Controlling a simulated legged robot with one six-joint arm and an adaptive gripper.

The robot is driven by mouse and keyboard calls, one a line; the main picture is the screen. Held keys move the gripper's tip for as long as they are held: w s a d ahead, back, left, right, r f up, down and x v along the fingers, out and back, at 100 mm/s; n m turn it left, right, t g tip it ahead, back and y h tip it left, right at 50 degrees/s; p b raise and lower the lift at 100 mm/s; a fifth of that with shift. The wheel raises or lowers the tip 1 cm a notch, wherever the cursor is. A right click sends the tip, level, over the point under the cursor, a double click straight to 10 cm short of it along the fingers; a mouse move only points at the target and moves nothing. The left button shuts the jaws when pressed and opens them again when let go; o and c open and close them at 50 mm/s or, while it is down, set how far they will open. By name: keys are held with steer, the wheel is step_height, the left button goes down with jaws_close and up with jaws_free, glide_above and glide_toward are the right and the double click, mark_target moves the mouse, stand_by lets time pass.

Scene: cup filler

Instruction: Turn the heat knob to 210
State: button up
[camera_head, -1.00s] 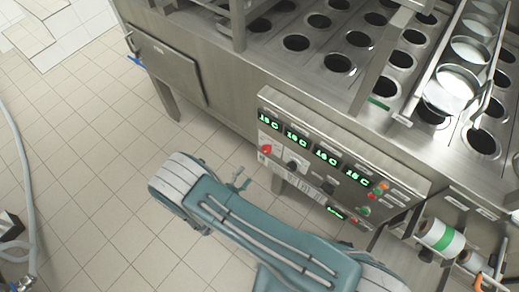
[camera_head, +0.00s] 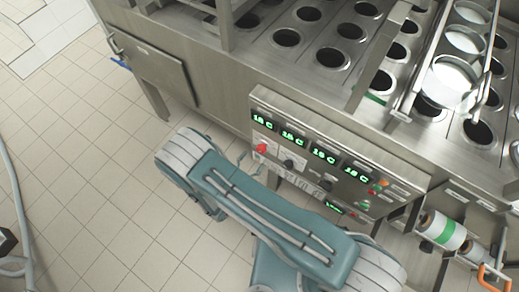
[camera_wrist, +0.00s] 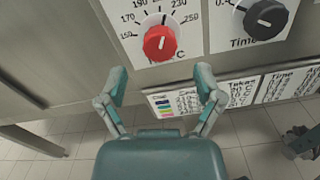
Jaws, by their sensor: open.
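The red heat knob (camera_wrist: 160,43) sits at the top of the wrist view on a white dial plate (camera_wrist: 190,50) marked from 150 to 250. A pale mark shows near the knob's upper edge; its exact reading is unclear. The knob also shows small at the left of the control panel in the head view (camera_head: 261,148). My gripper (camera_wrist: 160,88) is open, with one teal finger on each side below the knob. The fingers are apart from the knob and nothing is between them. In the head view, my arm partly hides the gripper.
A black timer knob (camera_wrist: 265,18) is right of the heat knob. Printed labels (camera_wrist: 240,92) lie below. Green displays (camera_head: 293,135) top the steel panel. A cup rack (camera_head: 335,55) stands behind it. Tiled floor (camera_head: 80,170) is open at left.

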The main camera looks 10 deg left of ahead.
mark_target(259, 152)
steer(key=shift+x, duration=2.35)
steer(key=c, duration=1.2)
